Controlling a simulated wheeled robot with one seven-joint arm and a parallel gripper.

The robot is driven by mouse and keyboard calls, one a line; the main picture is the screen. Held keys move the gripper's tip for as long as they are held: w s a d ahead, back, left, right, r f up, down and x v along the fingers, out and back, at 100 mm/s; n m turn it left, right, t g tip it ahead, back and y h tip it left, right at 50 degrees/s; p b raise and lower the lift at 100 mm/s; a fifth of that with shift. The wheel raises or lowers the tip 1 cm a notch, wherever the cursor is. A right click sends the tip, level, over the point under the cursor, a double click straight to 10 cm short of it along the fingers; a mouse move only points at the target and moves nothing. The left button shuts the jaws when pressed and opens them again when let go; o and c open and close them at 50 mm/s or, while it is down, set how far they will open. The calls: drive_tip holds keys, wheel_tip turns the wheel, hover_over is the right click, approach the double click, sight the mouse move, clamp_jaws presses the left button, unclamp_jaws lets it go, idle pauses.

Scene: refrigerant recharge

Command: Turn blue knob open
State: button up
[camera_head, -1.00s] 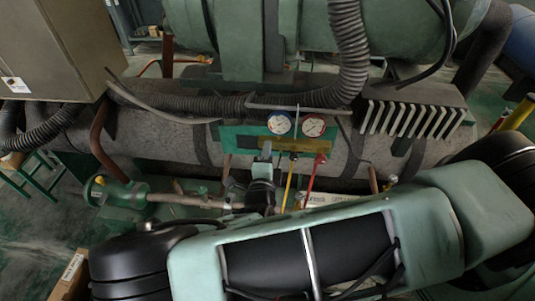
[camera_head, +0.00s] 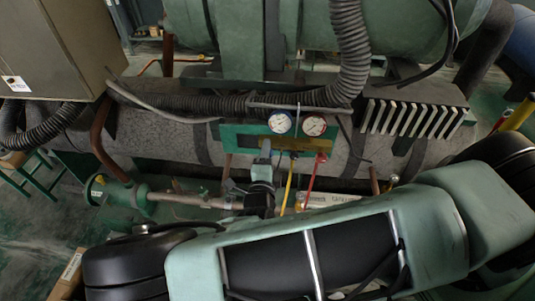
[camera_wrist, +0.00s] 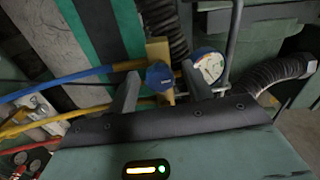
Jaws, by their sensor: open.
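The blue knob (camera_wrist: 159,76) is on the yellow-brown manifold body in the wrist view. My gripper (camera_wrist: 160,70) is open, with one finger on each side of the knob. A clear gap shows on the right side of the knob; contact on the left cannot be told. In the head view my gripper (camera_head: 264,150) is at the left end of the manifold (camera_head: 296,144), below the gauges. The knob is not clearly visible there, behind my gripper. A blue-rimmed gauge (camera_head: 280,122) and a red-rimmed gauge (camera_head: 314,125) sit above the manifold.
A blue hose (camera_wrist: 70,79), a yellow hose (camera_wrist: 60,120) and a red hose (camera_head: 310,180) run from the manifold. The blue-rimmed gauge (camera_wrist: 208,65) is close to my right finger in the wrist view. A ribbed black conduit (camera_head: 350,50) and grey fins (camera_head: 410,117) lie behind and right.

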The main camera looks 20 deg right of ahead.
drive_tip(key=b+v, duration=0.6)
drive_tip(key=v, duration=1)
drive_tip(key=shift+s+a, duration=0.15)
drive_tip(key=shift+s, duration=0.05)
